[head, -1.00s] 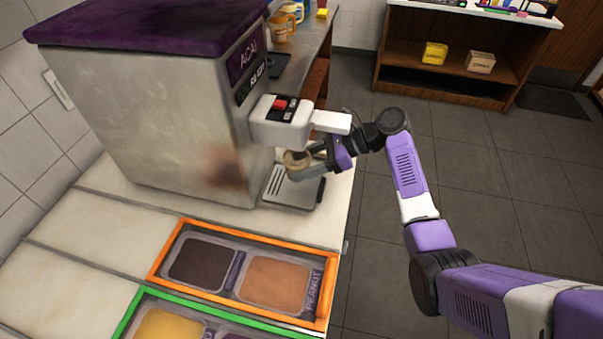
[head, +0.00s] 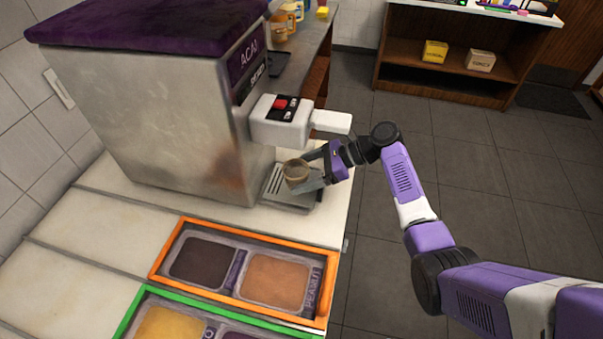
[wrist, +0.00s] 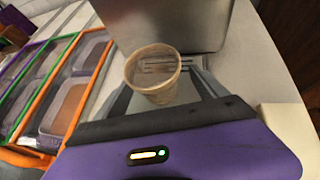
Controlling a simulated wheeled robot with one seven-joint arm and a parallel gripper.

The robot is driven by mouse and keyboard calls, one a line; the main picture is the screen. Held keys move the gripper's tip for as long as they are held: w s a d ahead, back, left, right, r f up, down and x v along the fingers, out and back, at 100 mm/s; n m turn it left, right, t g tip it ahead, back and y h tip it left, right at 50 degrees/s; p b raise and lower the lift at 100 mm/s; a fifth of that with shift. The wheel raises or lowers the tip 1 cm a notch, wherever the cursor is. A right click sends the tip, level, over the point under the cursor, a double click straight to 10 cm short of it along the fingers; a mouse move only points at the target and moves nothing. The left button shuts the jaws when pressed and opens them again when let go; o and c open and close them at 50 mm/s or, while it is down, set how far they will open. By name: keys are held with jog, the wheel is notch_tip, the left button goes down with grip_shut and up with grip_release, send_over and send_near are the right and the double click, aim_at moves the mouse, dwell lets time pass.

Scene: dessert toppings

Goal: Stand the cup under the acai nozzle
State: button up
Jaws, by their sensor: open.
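The cup (head: 296,172) is a small tan, open-topped cup. It stands upright on the drip tray (head: 272,187) of the acai machine (head: 160,110), below the white dispenser head (head: 281,122). In the wrist view the cup (wrist: 153,74) is upright between my finger tips, with the tray slots behind it. My gripper (head: 318,170) is open around the cup, coming from the right; I cannot tell whether a finger touches it. The nozzle outlet under the head is hidden, so exact alignment is unclear.
An orange-framed topping tray (head: 327,285) and a green-framed one (head: 127,318) lie on the counter in front of the machine. Jars (head: 279,28) stand behind it. The white lever (head: 331,121) sticks out just above my gripper. Open floor lies to the right.

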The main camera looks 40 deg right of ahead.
jog(key=v, duration=1.2)
jog(key=shift+b, duration=0.45)
